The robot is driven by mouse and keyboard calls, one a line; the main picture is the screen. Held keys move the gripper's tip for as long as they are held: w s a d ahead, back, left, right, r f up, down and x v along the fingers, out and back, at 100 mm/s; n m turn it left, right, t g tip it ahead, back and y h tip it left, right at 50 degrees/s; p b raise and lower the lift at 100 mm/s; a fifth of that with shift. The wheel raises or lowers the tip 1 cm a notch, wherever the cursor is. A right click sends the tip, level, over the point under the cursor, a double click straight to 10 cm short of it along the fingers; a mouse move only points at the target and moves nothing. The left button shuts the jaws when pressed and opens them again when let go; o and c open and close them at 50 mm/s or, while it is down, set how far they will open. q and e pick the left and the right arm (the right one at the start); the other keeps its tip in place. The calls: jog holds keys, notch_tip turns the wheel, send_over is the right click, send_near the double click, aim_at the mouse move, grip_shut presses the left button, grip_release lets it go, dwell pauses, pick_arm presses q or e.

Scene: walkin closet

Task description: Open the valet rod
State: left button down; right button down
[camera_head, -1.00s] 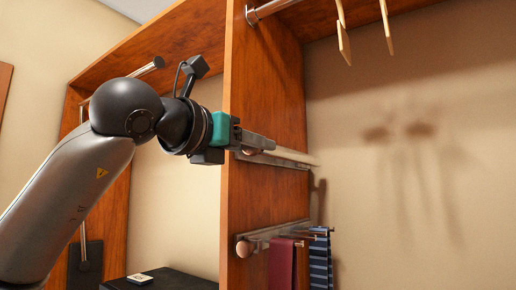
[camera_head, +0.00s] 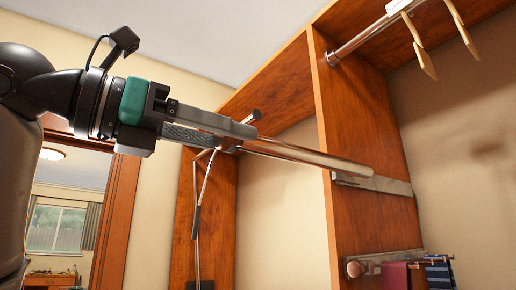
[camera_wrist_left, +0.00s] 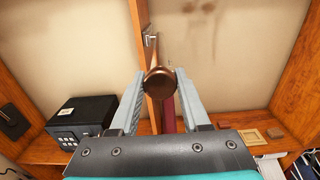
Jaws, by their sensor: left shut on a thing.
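The valet rod (camera_head: 310,158) is a shiny metal rod. It sticks out well past the front edge of the wooden upright panel (camera_head: 338,225), and its metal bracket (camera_head: 375,183) is fixed on the panel's right face. My left gripper (camera_head: 238,138) is shut on the round knob at the rod's outer end. In the left wrist view the copper-brown knob (camera_wrist_left: 160,82) sits between the two fingers, and it hides most of the rod behind it. My right gripper is not in view.
A tie rack with a knob (camera_head: 355,268) and hanging ties (camera_head: 395,277) is below the valet rod. Wooden hangers (camera_head: 418,50) hang from a rail (camera_head: 365,40) above right. A black safe (camera_wrist_left: 80,118) stands on the shelf in the left wrist view.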

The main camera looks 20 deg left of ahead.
pick_arm(q)
jog(key=shift+s+a+r, duration=0.15)
jog(key=shift+s+a, duration=0.25)
jog(key=shift+s, duration=0.1)
jog(key=c, duration=0.7)
grip_release()
jog(key=shift+o, duration=0.2)
jog(key=shift+d, duration=0.1)
jog(key=v, duration=1.5)
